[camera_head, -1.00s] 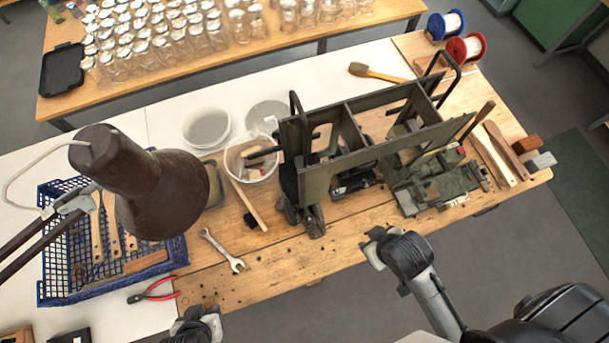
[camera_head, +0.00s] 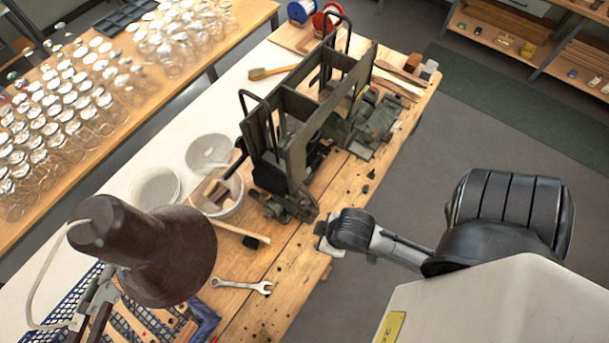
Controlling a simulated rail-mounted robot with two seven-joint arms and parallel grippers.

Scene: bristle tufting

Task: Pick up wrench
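The silver wrench (camera_head: 241,286) lies flat on the wooden workbench (camera_head: 262,318), to the right of the brown lamp shade, with nothing touching it. My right gripper (camera_head: 322,238) hangs at the bench's front edge, up and to the right of the wrench and clear of it. Its fingers are too small and turned away to tell if they are open or shut. My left gripper is not in view.
The brown lamp (camera_head: 165,255) stands close to the wrench and overhangs the blue crate (camera_head: 205,322). A dark metal machine frame (camera_head: 290,115) stands farther up the bench. A wooden-handled brush (camera_head: 235,230) and a bowl (camera_head: 228,195) lie behind the wrench.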

